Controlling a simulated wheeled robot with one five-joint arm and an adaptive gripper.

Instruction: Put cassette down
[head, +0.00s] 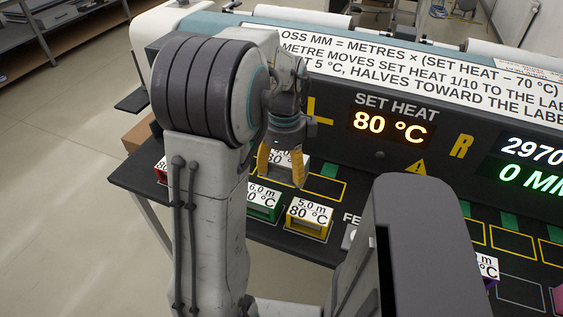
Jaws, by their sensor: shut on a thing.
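My gripper (281,170) is at the left part of the machine's dark shelf, with its yellow fingers pointing down. It is shut on a grey cassette (285,161) whose white label is partly hidden; "80 °C" shows in part. I cannot tell whether this cassette touches the shelf or hangs just above it. A green cassette (264,203) labelled 6.0 m and a yellow cassette (309,216) labelled 5.0 m, 80 °C stand in front of it. A yellow-outlined empty place (328,188) lies just right of my gripper.
A red cassette (160,171) is partly hidden behind my arm. A purple cassette (488,269) stands at the right, partly cut off by my body. Empty outlined places (512,242) lie at the right. The machine's upright panel (335,118), showing 80 °C, rises close behind my gripper.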

